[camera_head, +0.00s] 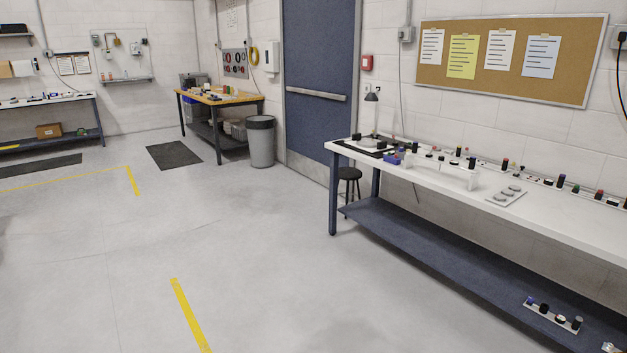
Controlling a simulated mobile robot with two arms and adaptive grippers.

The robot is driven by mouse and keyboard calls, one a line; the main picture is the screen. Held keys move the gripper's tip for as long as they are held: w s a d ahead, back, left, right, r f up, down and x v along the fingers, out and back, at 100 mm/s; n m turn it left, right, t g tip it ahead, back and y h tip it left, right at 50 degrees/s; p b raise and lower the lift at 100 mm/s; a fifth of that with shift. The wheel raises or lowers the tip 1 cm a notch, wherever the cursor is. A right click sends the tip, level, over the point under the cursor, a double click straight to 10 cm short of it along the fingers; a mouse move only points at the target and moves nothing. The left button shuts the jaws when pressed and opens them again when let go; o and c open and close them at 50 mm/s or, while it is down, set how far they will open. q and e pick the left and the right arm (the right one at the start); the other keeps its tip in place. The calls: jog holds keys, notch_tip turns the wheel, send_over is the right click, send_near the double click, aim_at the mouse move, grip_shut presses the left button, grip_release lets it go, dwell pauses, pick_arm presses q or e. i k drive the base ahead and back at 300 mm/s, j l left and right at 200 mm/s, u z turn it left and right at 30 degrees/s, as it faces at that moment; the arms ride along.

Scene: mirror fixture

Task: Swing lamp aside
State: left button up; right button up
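A small dark-headed lamp (371,97) stands at the far left end of the white workbench (560,221), near the wall. Its thin stem rises from the bench top, and its head sits at the top of the stem. A black mat (352,146) lies by the lamp's foot, with small items around it. Neither of my grippers shows in the head view. The bench stands to the right, apart from me across some floor. A mirror fixture cannot be made out at this distance.
A black stool (349,182) stands under the bench's left end. A grey bin (261,141) and a wood-topped table (220,98) stand farther back. A blue door (319,75) is in the back wall. Open grey floor (150,230) with yellow tape lies left of the bench.

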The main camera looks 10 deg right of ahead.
aim_at(371, 96)
jog(key=i+l+z, duration=0.3)
jog(key=i, duration=0.85)
jog(key=i+l+z, duration=0.1)
jog(key=i+z, duration=0.2)
jog(key=i, duration=0.85)
jog(key=i+l, duration=0.1)
jog(key=i, duration=1.1)
jog(key=i+j+z, duration=0.15)
jog(key=i+j, duration=0.2)
jog(key=i, duration=0.15)
jog(key=i+j+z, duration=0.15)
jog(key=i+j, duration=0.3)
jog(key=i+j+z, duration=0.15)
jog(key=i+j, duration=0.3)
jog(key=i+j+z, duration=0.15)
jog(key=i+j, duration=0.3)
jog(key=i+j+z, duration=0.2)
jog(key=i+j, duration=0.2)
jog(key=j, duration=0.3)
